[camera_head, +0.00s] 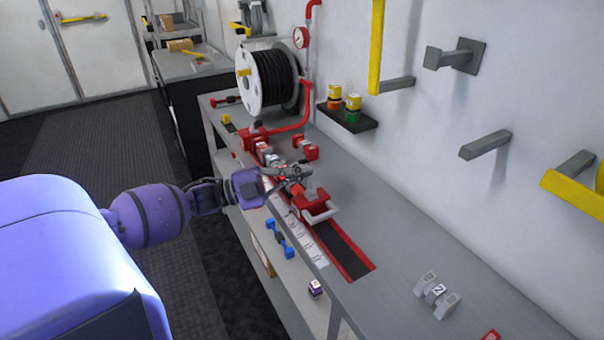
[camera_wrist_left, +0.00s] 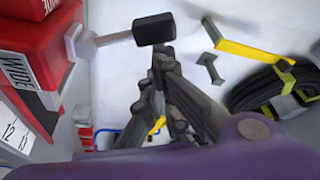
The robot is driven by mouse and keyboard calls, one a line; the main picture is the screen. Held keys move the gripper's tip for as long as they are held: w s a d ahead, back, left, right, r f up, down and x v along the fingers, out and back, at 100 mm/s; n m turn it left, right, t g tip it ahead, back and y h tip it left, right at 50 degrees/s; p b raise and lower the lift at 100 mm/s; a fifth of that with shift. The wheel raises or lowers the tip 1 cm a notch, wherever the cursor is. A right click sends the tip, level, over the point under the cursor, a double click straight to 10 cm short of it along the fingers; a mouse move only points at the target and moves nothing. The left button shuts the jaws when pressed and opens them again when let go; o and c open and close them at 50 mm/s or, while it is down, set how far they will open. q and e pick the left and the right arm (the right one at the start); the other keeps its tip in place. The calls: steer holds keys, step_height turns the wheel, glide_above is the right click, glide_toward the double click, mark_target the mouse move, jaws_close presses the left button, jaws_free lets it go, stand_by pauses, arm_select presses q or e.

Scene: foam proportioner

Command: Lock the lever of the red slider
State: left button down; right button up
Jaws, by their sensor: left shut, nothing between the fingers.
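The red slider (camera_head: 317,206) sits on the red-edged dark rail along the workbench. In the left wrist view, a large red block marked "WIDE" (camera_wrist_left: 32,45) fills the left side. A lever (camera_wrist_left: 113,39) with a grey shaft and black grip sticks out from it to the right. My left gripper (camera_head: 301,172) is shut and empty, just beside and above the slider. In the left wrist view its fingertips (camera_wrist_left: 163,58) are right by the black grip. I cannot tell whether they touch it. In the head view the gripper partly hides the slider and lever.
A black hose reel (camera_head: 267,80) and red pipe with a gauge (camera_head: 301,37) stand at the bench's far end. Grey brackets (camera_head: 486,145) jut from the wall. Small numbered blocks (camera_head: 437,293) lie at the near end.

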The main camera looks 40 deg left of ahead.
arm_select(q)
steer(key=shift+w+a+f+n+t, duration=0.1)
steer(key=shift+w+a+n+t, duration=0.25)
steer(key=shift+a+n, duration=0.45)
steer(key=n, duration=0.1)
steer(key=n+t, duration=0.1)
steer(key=shift+w+a+f+n+y, duration=0.15)
steer(key=shift+a+n+y, duration=0.15)
steer(key=shift+a, duration=0.05)
steer(key=shift+w+a+f+b, duration=0.1)
steer(key=shift+w+a+b, duration=0.05)
steer(key=shift+a+b, duration=0.25)
arm_select(e)
steer(key=shift+w+a+f, duration=0.1)
steer(key=shift+w+f, duration=0.15)
steer(key=shift+f, duration=0.1)
steer(key=shift+s, duration=0.25)
